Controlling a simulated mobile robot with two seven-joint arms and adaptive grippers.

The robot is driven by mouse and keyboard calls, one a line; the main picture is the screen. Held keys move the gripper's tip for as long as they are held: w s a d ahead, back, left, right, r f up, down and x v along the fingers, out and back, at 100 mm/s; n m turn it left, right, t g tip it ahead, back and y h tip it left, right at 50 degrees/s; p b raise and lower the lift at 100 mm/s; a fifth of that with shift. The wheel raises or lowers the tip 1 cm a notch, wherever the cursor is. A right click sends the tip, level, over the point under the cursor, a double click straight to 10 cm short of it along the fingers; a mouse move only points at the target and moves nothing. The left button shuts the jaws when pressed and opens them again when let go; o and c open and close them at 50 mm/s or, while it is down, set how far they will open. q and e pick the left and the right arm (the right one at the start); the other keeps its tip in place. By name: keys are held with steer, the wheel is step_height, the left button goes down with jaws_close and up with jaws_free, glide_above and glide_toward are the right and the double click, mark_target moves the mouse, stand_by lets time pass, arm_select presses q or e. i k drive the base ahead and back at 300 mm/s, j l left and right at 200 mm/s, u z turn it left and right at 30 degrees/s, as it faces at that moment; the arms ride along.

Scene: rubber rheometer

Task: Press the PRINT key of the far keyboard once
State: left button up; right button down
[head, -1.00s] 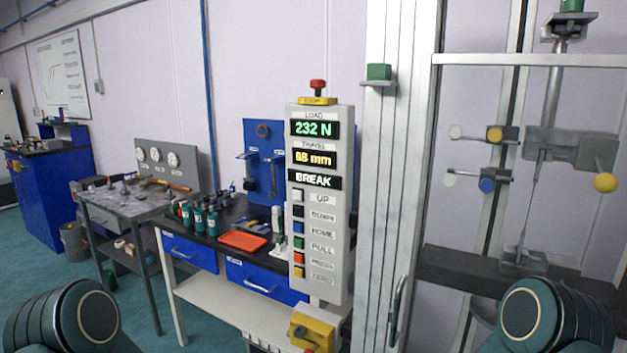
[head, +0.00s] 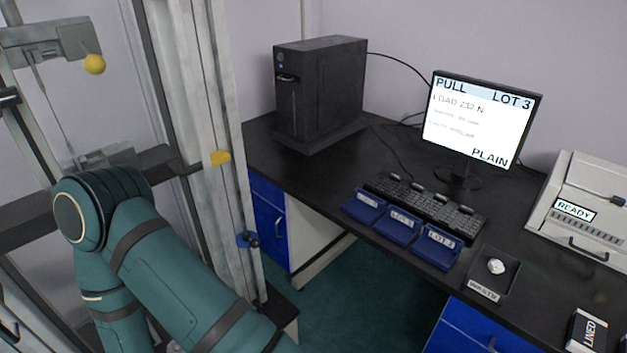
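A black keyboard (head: 425,205) lies on the dark desk in front of the monitor, with several small black tabs standing along its back edge. I cannot read its key labels, so I cannot pick out a PRINT key. The monitor (head: 483,118) shows PULL, LOT 3, LOAD 232 N and PLAIN. One of my teal arms fills the lower left, left of the keyboard and well apart from it. Neither gripper shows in the head view.
Blue trays (head: 398,228) sit in front of the keyboard. A black computer tower (head: 320,92) stands behind left, a grey READY machine (head: 585,205) at right. A WASTE tray (head: 494,273) and a LINED box (head: 588,331) lie near the front edge. A metal frame (head: 205,120) stands left.

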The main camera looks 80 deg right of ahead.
mark_target(461, 206)
steer(key=z, duration=3.25)
